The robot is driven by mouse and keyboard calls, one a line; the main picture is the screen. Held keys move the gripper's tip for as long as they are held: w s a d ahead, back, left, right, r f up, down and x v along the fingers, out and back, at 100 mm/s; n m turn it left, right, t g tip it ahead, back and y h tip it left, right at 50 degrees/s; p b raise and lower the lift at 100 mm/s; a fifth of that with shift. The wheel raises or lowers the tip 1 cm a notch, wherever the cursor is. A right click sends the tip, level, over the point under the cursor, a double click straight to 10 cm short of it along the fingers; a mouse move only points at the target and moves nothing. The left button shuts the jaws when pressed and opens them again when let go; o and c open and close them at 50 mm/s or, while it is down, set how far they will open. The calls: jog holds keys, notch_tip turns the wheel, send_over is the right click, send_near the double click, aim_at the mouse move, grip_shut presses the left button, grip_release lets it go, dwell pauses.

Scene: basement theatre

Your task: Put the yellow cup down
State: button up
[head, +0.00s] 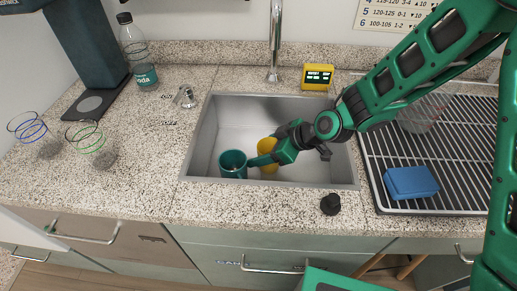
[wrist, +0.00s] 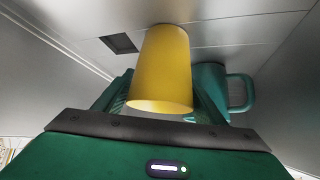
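The yellow cup (head: 266,147) is inside the steel sink (head: 205,130), partly hidden behind a finger of my gripper (head: 262,159). In the wrist view the yellow cup (wrist: 160,65) stands between the two fingers of my gripper (wrist: 158,88), which press close on both its sides. I cannot tell whether the cup's base touches the sink floor. A teal mug (head: 232,164) is in the sink just left of the cup. It also shows behind the right finger in the wrist view (wrist: 238,92).
A faucet (head: 275,45) stands behind the sink, with a yellow timer (head: 318,77) near it. A dish rack (head: 450,150) with a blue sponge (head: 411,182) lies right. A soda bottle (head: 138,55) stands back left. The sink's left and back floor looks clear.

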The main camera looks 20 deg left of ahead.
jog(key=shift+r, duration=0.15)
jog(key=shift+d+r, duration=0.2)
jog(key=shift+r, duration=0.05)
jog(key=v, duration=1.1)
jog(key=shift+d, duration=0.2)
jog(key=shift+r, duration=0.1)
